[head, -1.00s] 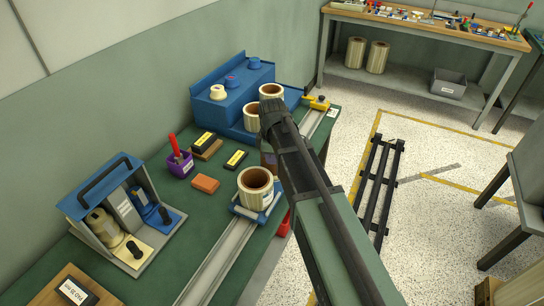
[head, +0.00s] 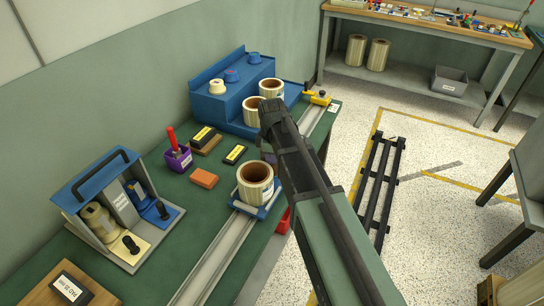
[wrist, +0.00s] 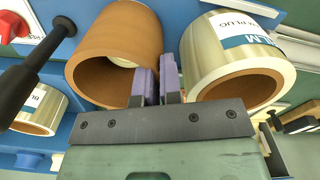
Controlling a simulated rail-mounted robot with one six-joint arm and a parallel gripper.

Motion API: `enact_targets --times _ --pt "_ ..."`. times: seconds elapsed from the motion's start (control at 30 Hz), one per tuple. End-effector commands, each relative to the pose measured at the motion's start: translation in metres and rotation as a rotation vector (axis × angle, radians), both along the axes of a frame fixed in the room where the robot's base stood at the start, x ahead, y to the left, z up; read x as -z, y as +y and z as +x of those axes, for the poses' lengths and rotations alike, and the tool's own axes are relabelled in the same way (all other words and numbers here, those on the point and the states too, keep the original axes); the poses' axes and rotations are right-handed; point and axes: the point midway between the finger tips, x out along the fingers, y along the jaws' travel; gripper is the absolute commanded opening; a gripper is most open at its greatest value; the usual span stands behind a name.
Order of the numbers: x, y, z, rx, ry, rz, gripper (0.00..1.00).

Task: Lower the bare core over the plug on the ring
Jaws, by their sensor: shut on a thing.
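The bare core (wrist: 115,30) is a plain brown tube at the upper left of the wrist view, its open end facing the camera. My gripper (wrist: 158,75) has purple fingers at the right edge of the core; it is shut on the core's wall. A pale disc (wrist: 122,62) shows deep inside the core; I cannot tell whether it is the plug. In the head view the core and fingertips are largely hidden behind my arm. I cannot make out the ring.
A labelled film roll (wrist: 235,60) stands close right of my fingers in the wrist view. A black handle (wrist: 30,75) is at the wrist view's left.

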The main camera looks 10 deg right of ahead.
Motion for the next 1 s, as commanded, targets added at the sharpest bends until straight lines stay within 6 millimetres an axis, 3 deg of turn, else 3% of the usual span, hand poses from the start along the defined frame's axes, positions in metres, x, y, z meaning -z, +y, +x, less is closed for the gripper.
enact_targets --times 0.53,0.6,0.73,1.0 --pt "0.0092 0.0 -0.0001 0.0 0.0 0.0 0.0" --pt "0.0071 0.0 0.0 0.0 0.0 0.0 0.17" --pt "0.007 0.0 0.0 0.0 0.0 0.0 0.36" --pt "0.006 0.0002 -0.0001 0.0 0.0 0.0 0.36"
